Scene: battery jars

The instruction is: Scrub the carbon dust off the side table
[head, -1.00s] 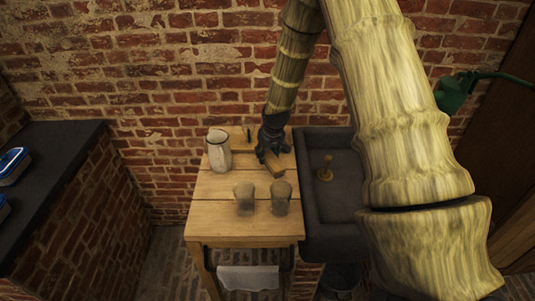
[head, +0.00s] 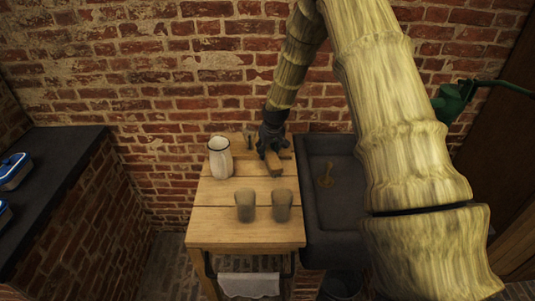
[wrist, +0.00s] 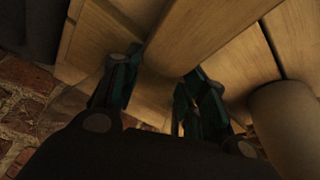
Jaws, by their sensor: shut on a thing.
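The wooden side table (head: 215,217) stands against the brick wall; I cannot make out carbon dust on its top. My gripper (head: 271,150) is at the table's back right and shut on a wooden block-like tool (head: 273,164), held low over or on the boards; contact is unclear. In the wrist view my gripper (wrist: 155,95) has one finger on each side of the tool (wrist: 195,30). The tool's underside is hidden.
A white pitcher (head: 220,158) stands left of my gripper, and two grey-brown cups (head: 245,207) (head: 282,205) stand in front. A small upright item (head: 249,141) is behind. A dark sink (head: 312,215) adjoins on the right. The table's front left is clear.

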